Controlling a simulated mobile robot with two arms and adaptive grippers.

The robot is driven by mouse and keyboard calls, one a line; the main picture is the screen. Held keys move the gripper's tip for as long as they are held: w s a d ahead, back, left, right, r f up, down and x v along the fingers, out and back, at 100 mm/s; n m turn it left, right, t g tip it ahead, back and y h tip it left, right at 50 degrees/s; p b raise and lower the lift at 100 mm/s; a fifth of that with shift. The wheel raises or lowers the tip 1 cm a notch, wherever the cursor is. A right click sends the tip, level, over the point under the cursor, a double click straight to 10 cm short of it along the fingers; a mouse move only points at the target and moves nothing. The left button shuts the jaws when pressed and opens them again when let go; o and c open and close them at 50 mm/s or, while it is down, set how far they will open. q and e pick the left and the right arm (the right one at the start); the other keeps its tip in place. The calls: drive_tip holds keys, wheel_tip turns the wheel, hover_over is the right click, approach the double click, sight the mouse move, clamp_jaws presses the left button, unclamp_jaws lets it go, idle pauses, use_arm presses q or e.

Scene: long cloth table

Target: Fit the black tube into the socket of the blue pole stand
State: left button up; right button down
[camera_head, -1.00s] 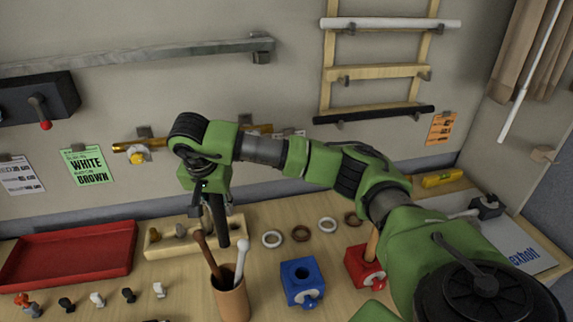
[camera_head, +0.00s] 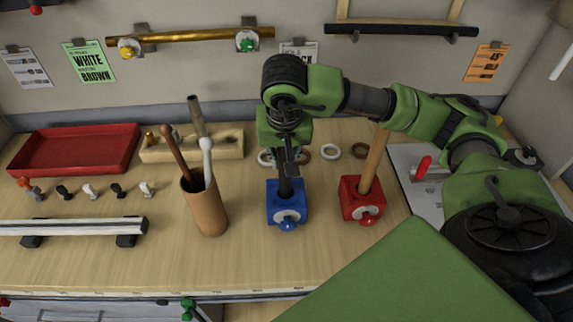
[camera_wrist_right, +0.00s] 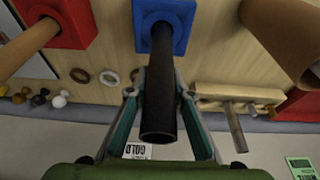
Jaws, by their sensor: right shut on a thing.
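The black tube (camera_head: 286,186) is upright in my right gripper (camera_head: 288,160). Its lower end meets the top of the blue pole stand (camera_head: 275,207), at the socket. In the right wrist view the black tube (camera_wrist_right: 160,112) runs between the two fingers of my right gripper (camera_wrist_right: 161,88). Its far end enters the socket opening of the blue stand (camera_wrist_right: 181,42); how deep it sits I cannot tell. The right gripper is shut on the tube. My left gripper is not in view.
A red stand (camera_head: 349,203) holding a wooden pole (camera_head: 375,160) is close on the right. A brown cup (camera_head: 207,208) with several rods stands on the left. Rings (camera_head: 330,151) lie behind. A red tray (camera_head: 75,150) is at the far left.

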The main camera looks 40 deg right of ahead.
drive_tip(key=shift+f, duration=0.4)
drive_tip(key=x, duration=0.1)
drive_tip(key=p+x, duration=0.1)
drive_tip(key=x, duration=0.1)
drive_tip(key=shift+s+a, duration=0.15)
drive_tip(key=shift+s, duration=0.25)
drive_tip(key=shift+f, duration=0.2)
drive_tip(key=shift+f+b, duration=0.2)
drive_tip(key=shift+b, duration=0.15)
drive_tip(key=c, duration=1.8)
unclamp_jaws()
drive_tip(key=shift+r, duration=0.1)
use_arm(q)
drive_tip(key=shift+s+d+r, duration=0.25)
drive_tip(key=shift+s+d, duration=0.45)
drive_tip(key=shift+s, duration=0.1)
